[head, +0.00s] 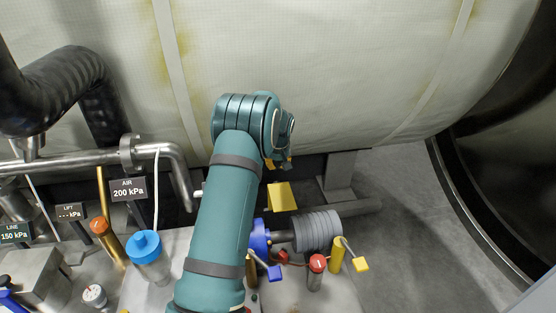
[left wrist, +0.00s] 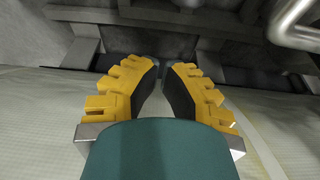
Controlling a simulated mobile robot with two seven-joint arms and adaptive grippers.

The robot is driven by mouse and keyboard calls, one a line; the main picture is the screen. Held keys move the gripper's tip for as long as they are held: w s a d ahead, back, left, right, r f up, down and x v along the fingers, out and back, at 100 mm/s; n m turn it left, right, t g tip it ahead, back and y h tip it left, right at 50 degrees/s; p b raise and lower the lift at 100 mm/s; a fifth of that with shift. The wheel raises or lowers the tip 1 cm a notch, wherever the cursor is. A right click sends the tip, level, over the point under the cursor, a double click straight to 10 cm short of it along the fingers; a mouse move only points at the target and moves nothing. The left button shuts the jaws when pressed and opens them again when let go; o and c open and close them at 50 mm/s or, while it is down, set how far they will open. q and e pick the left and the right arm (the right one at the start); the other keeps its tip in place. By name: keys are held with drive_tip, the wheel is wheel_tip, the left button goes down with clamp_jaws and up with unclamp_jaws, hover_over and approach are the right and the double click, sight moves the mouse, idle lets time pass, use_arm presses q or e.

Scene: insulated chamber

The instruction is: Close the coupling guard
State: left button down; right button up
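A yellow plate (head: 281,196), which looks like the coupling guard, stands raised above the shaft between a blue housing (head: 260,237) and a ribbed grey cylinder (head: 317,231). My arm hides part of the blue housing and whatever lies left of it. My left gripper (head: 281,163) is just above and behind the yellow plate, mostly hidden by my wrist, and looks apart from it. In the left wrist view the left gripper's yellow fingers (left wrist: 161,66) have a narrow gap between them and hold nothing. The plate is not visible there. My right gripper is not in view.
A large pale insulated tank (head: 330,70) fills the back, close behind my wrist. Pipes (head: 70,160) and a blue-capped cylinder (head: 148,255) stand at the left. Red-topped (head: 317,264) and yellow (head: 337,255) posts stand before the grey cylinder. Floor (head: 410,240) is free at right.

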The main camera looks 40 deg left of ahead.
use_arm(q)
drive_tip(key=f, duration=0.1)
drive_tip(key=s+d+f, duration=0.1)
drive_tip(key=d+f, duration=0.1)
drive_tip(key=shift+s+d+f+b, duration=0.1)
drive_tip(key=shift+s+f+b, duration=0.25)
drive_tip(key=shift+s, duration=0.05)
drive_tip(key=shift+d, duration=0.1)
idle(0.4)
drive_tip(key=shift+s+d+r+t+y+b, duration=0.1)
drive_tip(key=shift+s+d+t+y+b, duration=0.05)
drive_tip(key=shift+t+y+b, duration=0.2)
